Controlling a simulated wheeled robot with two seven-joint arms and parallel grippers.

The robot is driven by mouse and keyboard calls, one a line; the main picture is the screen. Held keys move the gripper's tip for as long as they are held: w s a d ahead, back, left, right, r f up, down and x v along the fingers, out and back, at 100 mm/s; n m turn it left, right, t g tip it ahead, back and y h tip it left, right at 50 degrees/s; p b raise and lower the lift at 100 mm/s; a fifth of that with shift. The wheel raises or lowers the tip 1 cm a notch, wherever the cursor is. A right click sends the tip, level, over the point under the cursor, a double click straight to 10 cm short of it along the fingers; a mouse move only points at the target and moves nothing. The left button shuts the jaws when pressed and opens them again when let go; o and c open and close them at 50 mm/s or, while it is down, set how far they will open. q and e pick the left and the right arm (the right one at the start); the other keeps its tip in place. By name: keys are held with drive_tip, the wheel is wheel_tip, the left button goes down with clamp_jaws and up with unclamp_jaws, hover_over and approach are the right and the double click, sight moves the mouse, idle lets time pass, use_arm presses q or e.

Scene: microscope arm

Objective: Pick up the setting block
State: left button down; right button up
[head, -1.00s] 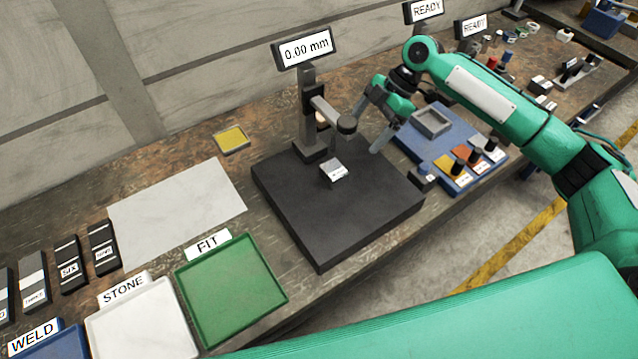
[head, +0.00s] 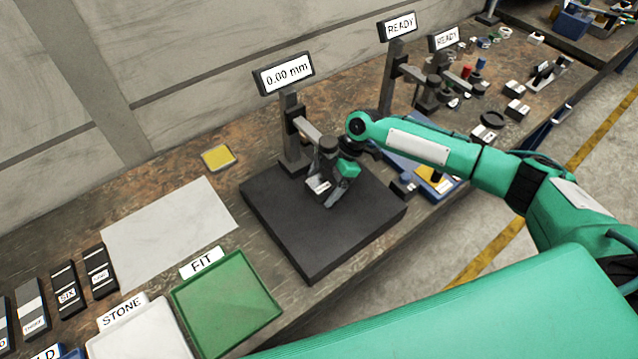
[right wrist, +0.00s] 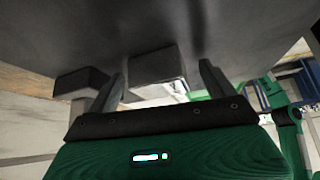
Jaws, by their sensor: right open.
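The setting block (head: 318,187) is a small grey block with a white label. It sits on the black base plate (head: 290,235) of the gauge stand, whose display (head: 284,73) reads 0.00 mm. My right gripper (head: 333,190) is low over the plate at the block and partly covers it in the head view. In the right wrist view the block (right wrist: 157,76) lies between the two spread fingers of the right gripper (right wrist: 162,82), with gaps at the sides. Left gripper does not show.
The gauge's arm and dark probe (head: 327,147) stand close beside my right gripper. A green FIT tray (head: 226,305) and a white STONE tray (head: 140,332) lie at the front left. A blue board with a yellow patch (head: 425,172) is to the right. A pale sheet (head: 168,235) lies at left.

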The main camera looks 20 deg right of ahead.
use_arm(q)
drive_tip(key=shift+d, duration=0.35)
use_arm(e)
drive_tip(key=shift+f, duration=0.2)
drive_tip(key=c, duration=1.7)
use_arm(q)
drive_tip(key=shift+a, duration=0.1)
use_arm(e)
drive_tip(key=shift+r, duration=0.1)
clamp_jaws()
drive_tip(key=shift+w, duration=0.1)
